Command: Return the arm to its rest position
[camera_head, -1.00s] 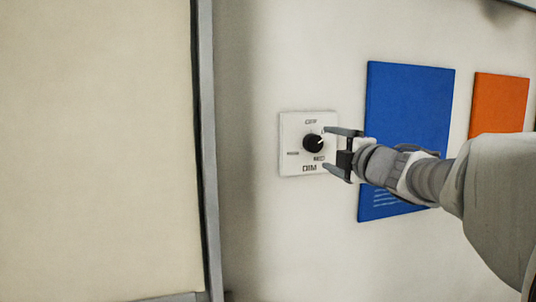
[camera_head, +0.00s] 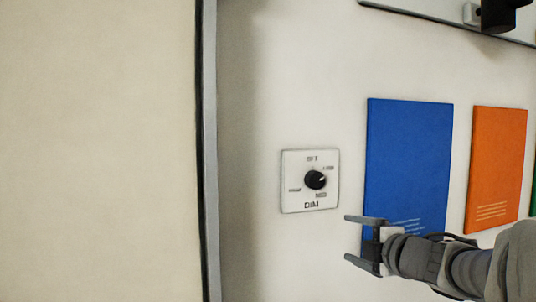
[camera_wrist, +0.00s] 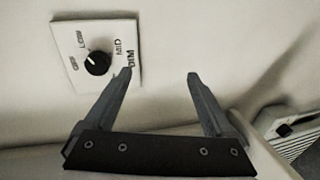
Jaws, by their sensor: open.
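My gripper (camera_head: 348,238) is open and empty. In the head view it is below and to the right of a white dimmer plate (camera_head: 292,202) on the wall, apart from it. The plate has a black knob (camera_head: 315,180) with a white pointer mark, and the word DIM at its bottom. In the wrist view the two fingers (camera_wrist: 160,78) are spread with nothing between them. The plate (camera_wrist: 128,30) and its knob (camera_wrist: 97,63) show there at the upper left, beyond the left finger.
A blue panel (camera_head: 408,160) and an orange panel (camera_head: 496,160) hang on the wall right of the plate. A green edge (camera_head: 533,195) shows at the far right. A grey frame post (camera_head: 211,150) stands left of the plate. A rail with a dark fixture (camera_head: 497,15) is at the top right.

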